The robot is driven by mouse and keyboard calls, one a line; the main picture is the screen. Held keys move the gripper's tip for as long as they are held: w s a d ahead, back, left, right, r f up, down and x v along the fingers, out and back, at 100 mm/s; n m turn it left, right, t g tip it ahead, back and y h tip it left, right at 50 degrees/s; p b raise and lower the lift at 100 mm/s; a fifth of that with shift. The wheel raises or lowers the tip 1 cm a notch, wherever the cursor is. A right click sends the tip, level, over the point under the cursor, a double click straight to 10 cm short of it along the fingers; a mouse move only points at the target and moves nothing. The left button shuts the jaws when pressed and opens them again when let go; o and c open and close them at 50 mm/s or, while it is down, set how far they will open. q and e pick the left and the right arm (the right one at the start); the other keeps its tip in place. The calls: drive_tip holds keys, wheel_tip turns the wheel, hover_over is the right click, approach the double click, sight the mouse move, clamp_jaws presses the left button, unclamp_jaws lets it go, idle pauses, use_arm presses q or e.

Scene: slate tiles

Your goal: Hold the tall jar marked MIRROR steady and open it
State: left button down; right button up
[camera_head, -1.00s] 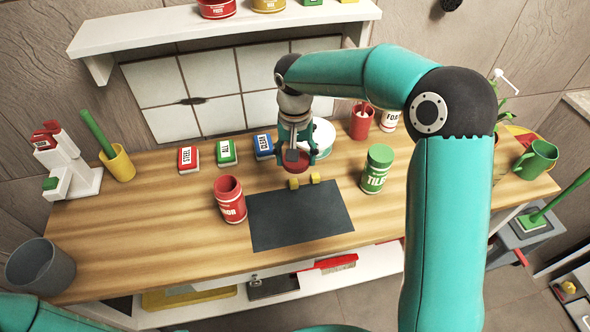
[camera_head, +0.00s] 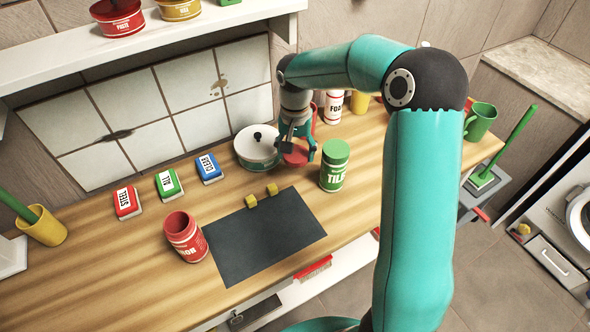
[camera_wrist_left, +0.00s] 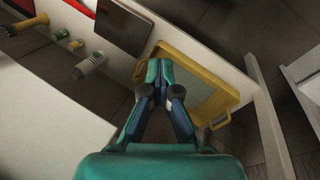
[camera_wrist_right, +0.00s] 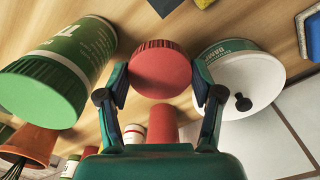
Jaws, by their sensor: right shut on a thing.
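The tall red jar marked MIRROR (camera_head: 187,240) stands upright, with only the end of its name showing. Its mouth is uncovered, and it stands at the left edge of the dark mat (camera_head: 265,245). My right gripper (camera_head: 298,150) is shut on a red ribbed lid (camera_wrist_right: 160,70), right of the jar and beyond the mat. In the head view the lid (camera_head: 295,156) is partly hidden by the fingers; I cannot tell whether it touches the worktop. My left gripper (camera_wrist_left: 159,72) shows only in its wrist view, low beside the bench, shut and empty.
A white lidded pot (camera_head: 257,147) is close left of my right gripper. A green TILE jar (camera_head: 334,167) stands close on its right. Three small blocks, red, green and blue (camera_head: 208,168), lie at the left back.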

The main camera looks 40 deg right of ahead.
sight(296, 177)
wheel_tip(296, 177, down, 8)
drive_tip(key=shift+r, duration=0.2)
idle(0.3)
drive_tip(key=o, duration=0.7)
drive_tip(key=shift+c, duration=0.2)
wheel_tip(296, 177, up, 12)
drive_tip(key=shift+a+r, duration=0.1)
drive_tip(key=shift+r, duration=0.05)
